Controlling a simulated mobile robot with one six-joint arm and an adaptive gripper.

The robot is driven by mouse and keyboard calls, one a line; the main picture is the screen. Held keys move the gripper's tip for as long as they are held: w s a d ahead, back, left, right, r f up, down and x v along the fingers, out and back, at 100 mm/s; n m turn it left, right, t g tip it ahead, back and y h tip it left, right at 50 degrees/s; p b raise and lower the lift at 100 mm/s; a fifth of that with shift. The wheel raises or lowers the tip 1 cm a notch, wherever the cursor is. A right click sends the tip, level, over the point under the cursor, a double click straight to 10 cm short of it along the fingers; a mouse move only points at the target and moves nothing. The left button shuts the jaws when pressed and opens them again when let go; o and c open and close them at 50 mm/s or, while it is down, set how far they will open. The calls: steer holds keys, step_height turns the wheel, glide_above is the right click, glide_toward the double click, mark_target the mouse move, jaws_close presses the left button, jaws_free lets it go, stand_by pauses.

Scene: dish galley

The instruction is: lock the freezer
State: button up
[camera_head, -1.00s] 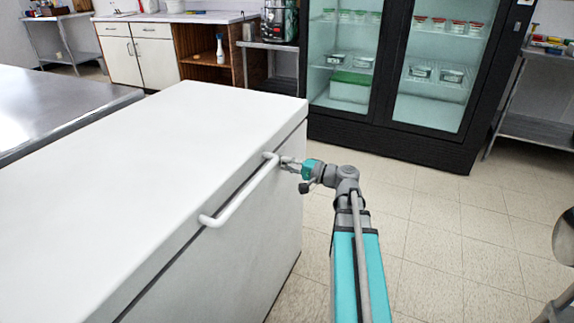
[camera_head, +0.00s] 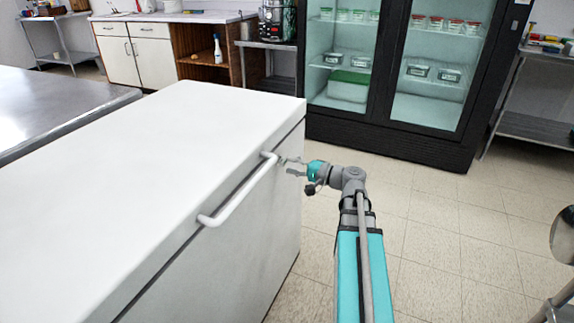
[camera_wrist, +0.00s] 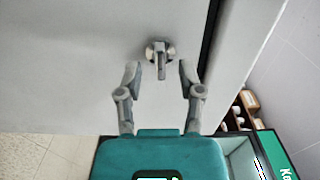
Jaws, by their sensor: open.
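The white chest freezer (camera_head: 130,150) stands at the left in the head view with its lid down. A white bar handle (camera_head: 238,196) runs along its front near the lid seam. In the wrist view a small metal lock with a key-like tab (camera_wrist: 160,55) sits on the freezer's front face (camera_wrist: 70,60). My gripper (camera_wrist: 158,72) is open, its two fingertips on either side of the tab's lower end, apart from it. In the head view my gripper (camera_head: 288,163) is just beside the handle's far end; the lock is hard to make out there.
A dark glass-door fridge (camera_head: 390,70) stands behind. A steel table (camera_head: 50,100) is beyond the freezer at left. A round metal object (camera_head: 563,235) stands at the right edge. The tiled floor (camera_head: 450,240) right of the freezer is clear.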

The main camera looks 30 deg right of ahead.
steer(key=v, duration=0.9)
steer(key=shift+s+d, duration=0.2)
steer(key=shift+s, duration=0.1)
stand_by(0.5)
